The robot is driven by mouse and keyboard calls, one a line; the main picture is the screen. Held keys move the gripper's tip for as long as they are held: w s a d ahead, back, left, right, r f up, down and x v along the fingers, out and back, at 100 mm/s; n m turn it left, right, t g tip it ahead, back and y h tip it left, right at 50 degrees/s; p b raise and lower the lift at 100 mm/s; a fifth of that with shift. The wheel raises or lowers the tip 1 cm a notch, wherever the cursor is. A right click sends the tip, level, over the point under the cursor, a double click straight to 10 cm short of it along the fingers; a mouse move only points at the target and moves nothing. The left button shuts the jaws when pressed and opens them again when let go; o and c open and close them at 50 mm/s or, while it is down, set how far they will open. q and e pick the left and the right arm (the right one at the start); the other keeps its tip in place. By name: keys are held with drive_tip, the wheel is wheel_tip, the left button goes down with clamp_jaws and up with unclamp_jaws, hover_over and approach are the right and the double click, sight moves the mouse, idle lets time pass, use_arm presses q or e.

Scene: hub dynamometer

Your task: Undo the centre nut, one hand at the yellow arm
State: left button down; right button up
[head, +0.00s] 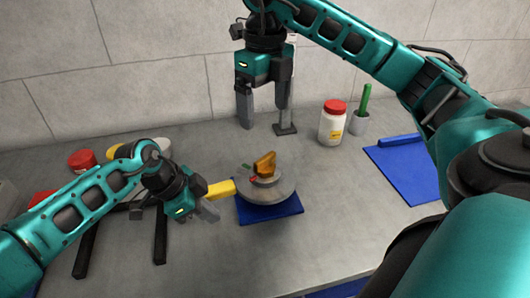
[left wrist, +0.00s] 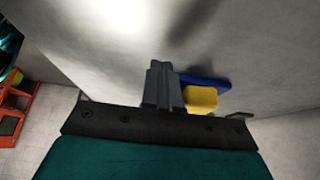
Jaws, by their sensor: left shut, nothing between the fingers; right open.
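The hub (head: 283,190) is a round grey disc on a blue base (head: 262,213) in the middle of the table. An orange-gold nut (head: 265,164) stands at its centre. The yellow arm (head: 221,189) sticks out from the hub to the left; its end also shows in the left wrist view (left wrist: 201,98). My left gripper (head: 210,212) is shut and empty, close beside the yellow arm's outer end; I cannot tell whether they touch. In the left wrist view its closed fingers (left wrist: 162,88) are left of the yellow end. My right gripper (head: 264,112) is open and empty, above and behind the hub.
A white jar with a red lid (head: 332,125) and a grey cup with a green handle (head: 361,119) stand at the back right. A blue mat (head: 405,175) lies on the right. Red and yellow lids (head: 82,160) and black bars (head: 160,238) are on the left. The front table is clear.

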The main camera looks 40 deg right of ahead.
sight(265, 157)
wheel_tip(265, 157, down, 12)
drive_tip(key=shift+r, duration=0.1)
idle(0.4)
drive_tip(key=shift+c, duration=0.3)
drive_tip(key=c, duration=1)
drive_tip(key=shift+n, duration=0.5)
drive_tip(key=n, duration=1.2)
idle(0.4)
